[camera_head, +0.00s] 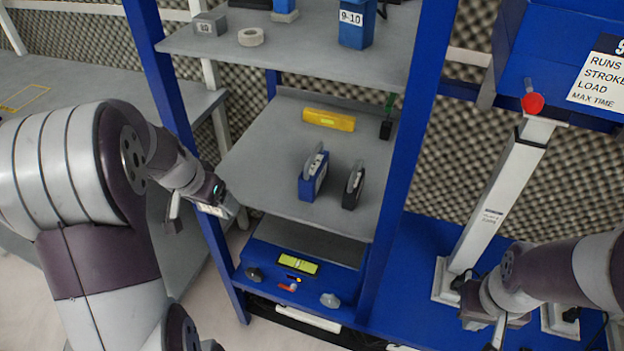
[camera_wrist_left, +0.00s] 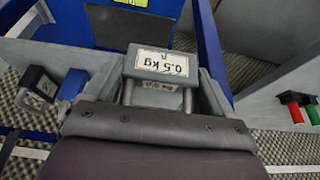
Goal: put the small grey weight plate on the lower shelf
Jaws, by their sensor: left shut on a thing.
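The small grey weight plate (camera_wrist_left: 162,64), with a white 0.5 kg label, is between the fingers of my left gripper (camera_wrist_left: 160,97) in the left wrist view. In the head view my left gripper (camera_head: 216,196) is shut on it at the left front edge of the rack. The grey lower shelf (camera_head: 262,150) lies below the top shelf, just right of this gripper. Whether the plate touches the shelf cannot be told. My right gripper (camera_head: 496,334) is at the lower right, over the blue surface, partly hidden; its opening cannot be made out.
Blue posts (camera_head: 172,80) flank the rack. The top shelf (camera_head: 300,60) overhangs the back.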

